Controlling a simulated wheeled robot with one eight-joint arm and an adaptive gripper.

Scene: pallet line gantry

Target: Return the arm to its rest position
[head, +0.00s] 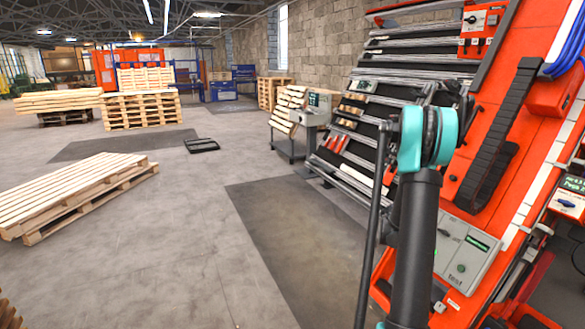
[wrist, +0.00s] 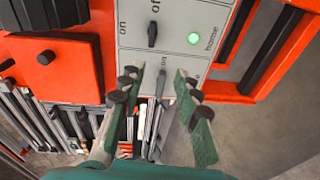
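My arm, dark grey with a teal joint (head: 430,135), rises in the right of the head view in front of the orange gantry. My gripper (wrist: 157,82) shows in the wrist view with its two green fingers spread apart and nothing between them. Beyond the fingertips is a grey control panel (wrist: 190,15) with a black knob and a lit green button labelled home. I cannot tell whether a fingertip touches the panel. The gripper's fingers cannot be made out in the head view.
The orange gantry (head: 500,190) with a black cable chain stands close on the right, with a grey panel (head: 465,250) on it. A slatted rack (head: 350,130) stands beyond the arm. A wooden pallet (head: 75,190) lies at left. The floor between is clear.

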